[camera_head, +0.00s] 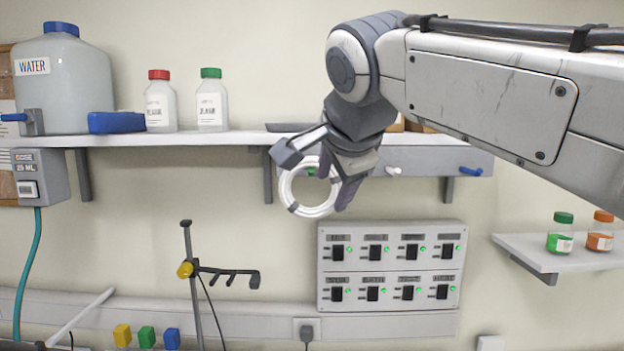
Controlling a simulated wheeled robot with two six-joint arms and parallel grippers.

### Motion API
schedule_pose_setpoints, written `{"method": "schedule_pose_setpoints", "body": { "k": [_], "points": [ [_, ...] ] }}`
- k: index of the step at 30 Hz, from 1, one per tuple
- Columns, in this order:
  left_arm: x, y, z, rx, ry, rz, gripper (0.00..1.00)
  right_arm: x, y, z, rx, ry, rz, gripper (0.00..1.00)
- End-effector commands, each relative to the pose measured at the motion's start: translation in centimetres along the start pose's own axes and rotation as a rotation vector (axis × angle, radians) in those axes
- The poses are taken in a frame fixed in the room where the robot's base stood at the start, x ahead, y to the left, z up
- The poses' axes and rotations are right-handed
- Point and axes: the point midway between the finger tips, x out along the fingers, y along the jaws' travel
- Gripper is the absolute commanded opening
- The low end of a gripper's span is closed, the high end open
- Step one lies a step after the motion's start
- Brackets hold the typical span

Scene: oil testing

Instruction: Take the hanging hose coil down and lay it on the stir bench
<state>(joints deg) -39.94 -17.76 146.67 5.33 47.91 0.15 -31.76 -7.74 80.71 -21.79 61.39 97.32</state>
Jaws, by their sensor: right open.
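The hose coil (286,188) is a white ring with dark bands, hanging below the grey peg rail (430,160) on the wall. I cannot tell whether the fingers touch the coil. My left gripper is not in view. No surface that I can clearly identify as the stir bench is in view.
A white peg (393,171) and a blue peg (470,171) are bare. A shelf (180,139) holds bottles and a water tank (62,85). A switch panel (391,267) is below the coil. A stand (189,250) rises at lower left. A side shelf (565,262) holds two jars.

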Motion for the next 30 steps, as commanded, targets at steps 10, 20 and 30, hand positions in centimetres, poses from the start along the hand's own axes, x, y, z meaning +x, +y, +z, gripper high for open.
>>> {"method": "schedule_pose_setpoints", "body": {
  "k": [10, 20, 30],
  "points": [
    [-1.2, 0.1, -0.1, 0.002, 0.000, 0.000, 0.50, 4.0, 0.0, 0.1, -0.003, -0.003, 0.004, 0.62],
    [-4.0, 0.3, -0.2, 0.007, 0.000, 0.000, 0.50, 8.3, -0.4, 0.0, -0.003, -0.003, 0.006, 0.62],
    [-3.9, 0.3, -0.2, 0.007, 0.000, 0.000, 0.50, 9.1, -0.3, 0.1, -0.004, -0.003, 0.002, 0.51]
  ]
}}
